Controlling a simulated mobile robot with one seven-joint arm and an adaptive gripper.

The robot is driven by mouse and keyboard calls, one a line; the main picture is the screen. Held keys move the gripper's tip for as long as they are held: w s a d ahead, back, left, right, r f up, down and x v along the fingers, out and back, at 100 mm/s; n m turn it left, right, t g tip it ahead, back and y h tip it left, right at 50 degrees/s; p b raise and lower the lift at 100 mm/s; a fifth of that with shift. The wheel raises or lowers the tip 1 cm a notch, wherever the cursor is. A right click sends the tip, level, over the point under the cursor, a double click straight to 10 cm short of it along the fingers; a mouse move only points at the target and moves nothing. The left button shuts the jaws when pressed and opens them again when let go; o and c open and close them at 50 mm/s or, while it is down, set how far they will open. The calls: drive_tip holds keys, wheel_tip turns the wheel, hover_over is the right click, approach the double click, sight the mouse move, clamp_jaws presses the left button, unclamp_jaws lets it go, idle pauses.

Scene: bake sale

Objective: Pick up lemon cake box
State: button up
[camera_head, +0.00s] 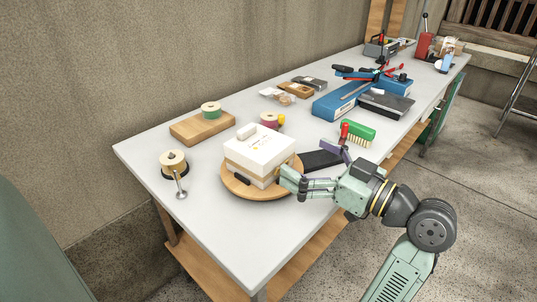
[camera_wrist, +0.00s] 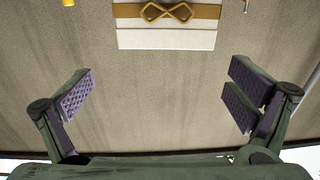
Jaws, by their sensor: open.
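In the wrist view a white box with a brown looped band (camera_wrist: 166,30), seemingly the same box, shows at the top, beyond the open, empty fingers (camera_wrist: 160,95).
A dark flat pad (camera_head: 320,160) and a green brush (camera_head: 357,132) lie behind my gripper. A blue tool (camera_head: 340,100) stands farther back. The table's front left corner is clear.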

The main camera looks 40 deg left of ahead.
sight(268, 145)
drive_tip(key=shift+s+d+f, duration=0.1)
drive_tip(key=shift+d+f, duration=0.45)
drive_tip(key=shift+d, duration=0.05)
drive_tip(key=shift+s+a+f, duration=0.1)
drive_tip(key=shift+a, duration=0.05)
drive_tip(key=a+p, duration=0.1)
drive_tip(key=a, duration=0.3)
drive_tip(key=shift+a, duration=0.35)
drive_tip(key=a, duration=0.1)
drive_tip(key=a+p, duration=0.1)
drive_tip(key=a, duration=0.1)
drive_tip(key=a+p, duration=0.1)
drive_tip(key=a, duration=0.1)
drive_tip(key=shift+r, duration=0.3)
drive_tip(key=shift+a+f, duration=0.1)
drive_tip(key=shift+a, duration=0.15)
drive_tip(key=c, duration=0.8)
